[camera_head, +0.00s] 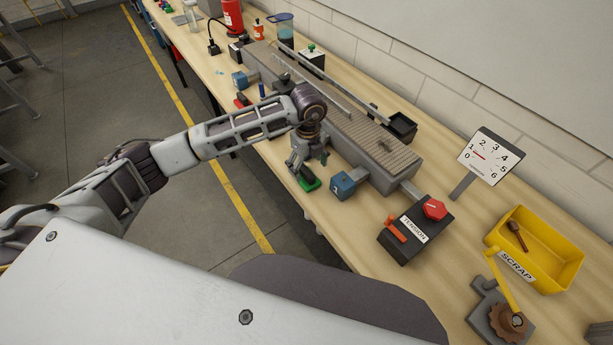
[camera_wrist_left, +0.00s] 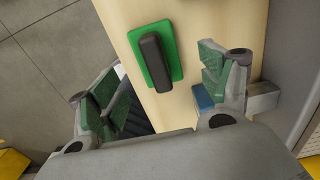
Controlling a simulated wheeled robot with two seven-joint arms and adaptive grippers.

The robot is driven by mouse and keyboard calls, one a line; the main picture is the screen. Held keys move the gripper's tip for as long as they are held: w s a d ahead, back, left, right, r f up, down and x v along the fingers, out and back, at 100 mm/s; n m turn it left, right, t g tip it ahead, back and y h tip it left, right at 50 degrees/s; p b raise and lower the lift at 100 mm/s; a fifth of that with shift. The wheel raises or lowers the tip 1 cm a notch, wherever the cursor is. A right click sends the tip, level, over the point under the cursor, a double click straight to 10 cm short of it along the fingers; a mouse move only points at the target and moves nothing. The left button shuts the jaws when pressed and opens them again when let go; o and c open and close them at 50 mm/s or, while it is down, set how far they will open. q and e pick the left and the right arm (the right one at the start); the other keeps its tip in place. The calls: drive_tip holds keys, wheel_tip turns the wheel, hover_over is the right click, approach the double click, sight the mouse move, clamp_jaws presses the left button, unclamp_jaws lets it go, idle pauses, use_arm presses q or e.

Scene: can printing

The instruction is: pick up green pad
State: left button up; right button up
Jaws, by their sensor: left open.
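The green pad (camera_head: 309,182) lies on the wooden workbench near its front edge. In the left wrist view the green pad (camera_wrist_left: 170,44) is a flat green plate with a black grip bar along its top. My left gripper (camera_head: 301,163) hangs just above and beside the pad in the head view. In the left wrist view my left gripper (camera_wrist_left: 160,90) is open, with its green-lined fingers apart and the pad ahead between them, untouched. My right gripper is not in view.
A blue block (camera_head: 342,184) marked 1 stands close right of the pad, beside the grey conveyor (camera_head: 382,158). A black tension box (camera_head: 405,238) with a red knob, a dial (camera_head: 490,156) and a yellow scrap bin (camera_head: 565,270) stand further right.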

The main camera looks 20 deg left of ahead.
sight(306, 171)
use_arm(q)
drive_tip(key=shift+f, duration=0.5)
drive_tip(key=f+p, duration=0.1)
drive_tip(key=f, duration=0.2)
drive_tip(key=shift+a+f+p, duration=0.2)
drive_tip(key=shift+p, duration=0.1)
drive_tip(key=shift+f, duration=0.4)
drive_tip(key=c, duration=1.1)
drive_tip(key=shift+r, duration=0.15)
